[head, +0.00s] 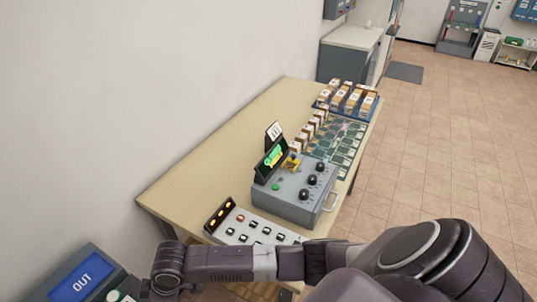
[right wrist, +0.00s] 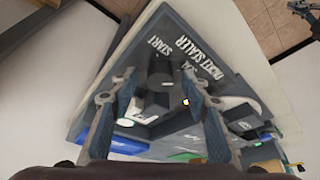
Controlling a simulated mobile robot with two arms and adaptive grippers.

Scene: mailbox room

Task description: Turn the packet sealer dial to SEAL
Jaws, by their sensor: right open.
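The gripper is open, one finger on each side of the dial. I cannot tell whether the fingers touch it, and its setting is not readable.
In the head view, a blue-grey unit with an OUT screen (head: 82,281) stands at lower left. The tan table (head: 215,162) holds a grey box with black knobs (head: 285,200), a switch panel (head: 258,229) and a tray of packets (head: 347,100). Tiled floor (head: 455,130) is open at right.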

